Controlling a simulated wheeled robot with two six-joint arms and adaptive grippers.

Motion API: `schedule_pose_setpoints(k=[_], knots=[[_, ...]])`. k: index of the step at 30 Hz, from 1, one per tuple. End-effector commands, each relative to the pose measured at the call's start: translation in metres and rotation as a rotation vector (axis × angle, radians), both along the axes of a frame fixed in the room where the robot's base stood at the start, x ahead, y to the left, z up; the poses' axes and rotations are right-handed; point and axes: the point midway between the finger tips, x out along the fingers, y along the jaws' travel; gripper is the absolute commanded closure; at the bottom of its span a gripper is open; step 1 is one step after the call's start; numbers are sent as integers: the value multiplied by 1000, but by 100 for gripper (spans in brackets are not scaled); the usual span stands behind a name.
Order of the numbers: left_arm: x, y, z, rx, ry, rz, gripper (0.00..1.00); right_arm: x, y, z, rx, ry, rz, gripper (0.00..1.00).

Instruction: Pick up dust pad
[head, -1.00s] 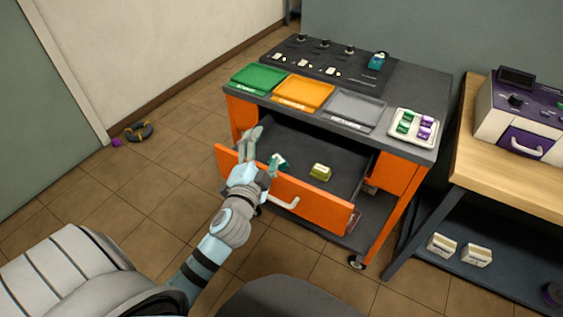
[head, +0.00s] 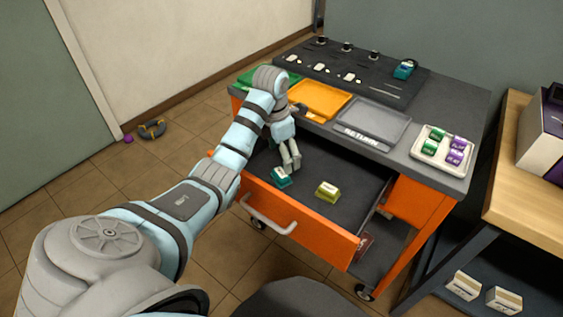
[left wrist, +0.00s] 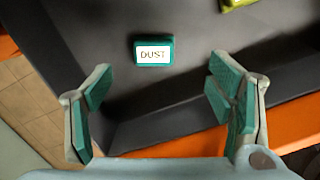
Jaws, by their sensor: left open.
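The dust pad is a small teal block with a white label reading DUST (left wrist: 154,52). It lies in the open orange drawer, near its left side, and also shows in the head view (head: 281,178). My left gripper (head: 291,157) reaches down into the drawer just behind the pad. In the left wrist view its open fingers (left wrist: 161,115) stand to either side, with the pad beyond the fingertips and untouched. Nothing is between the fingers. My right gripper is not in view.
A yellow-green block (head: 328,192) lies right of the pad in the drawer (head: 310,224). On the cart top are orange (head: 318,100) and grey trays (head: 372,122), a partly hidden green tray, and a white tray (head: 431,165) of green and purple blocks. A wooden bench (head: 523,185) stands right.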

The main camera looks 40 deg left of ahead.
Motion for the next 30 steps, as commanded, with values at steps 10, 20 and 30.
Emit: schedule_pose_setpoints(k=[10, 20, 30], knots=[[1, 5, -59, -1, 1, 0, 25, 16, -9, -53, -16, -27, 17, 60], [3, 7, -87, -1, -3, -1, 25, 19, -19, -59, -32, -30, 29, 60], [3, 7, -86, -1, -3, -1, 72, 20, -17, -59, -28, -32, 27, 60]])
